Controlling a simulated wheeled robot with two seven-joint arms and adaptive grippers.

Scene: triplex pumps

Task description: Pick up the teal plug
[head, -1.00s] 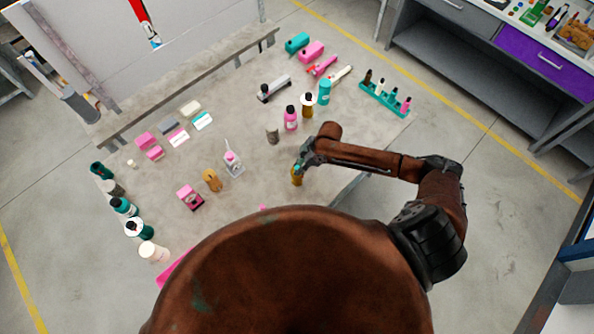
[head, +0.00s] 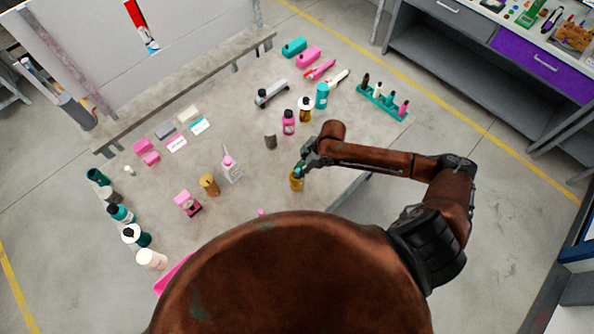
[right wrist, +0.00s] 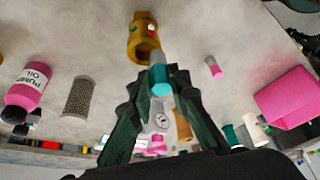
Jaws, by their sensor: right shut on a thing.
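The teal plug (right wrist: 160,80) has a teal body and a grey end, and it sits between the fingertips of my right gripper (right wrist: 155,85) in the right wrist view. The gripper is shut on it. The plug's grey end points at a brass-coloured fitting (right wrist: 143,42) with small red and green dots. I cannot tell whether plug and fitting touch. In the head view my right gripper (head: 302,164) is just above the brass fitting (head: 296,182), near the table's right front edge, with a little teal at its tip. My left gripper is not in view.
On the table (head: 250,195), a grey cylinder (head: 270,142) and a pink bottle (head: 288,122) stand behind the gripper. A teal rack (head: 382,103) is at the right. Bottles line the left edge. A small pink piece (right wrist: 214,68) lies near the fitting.

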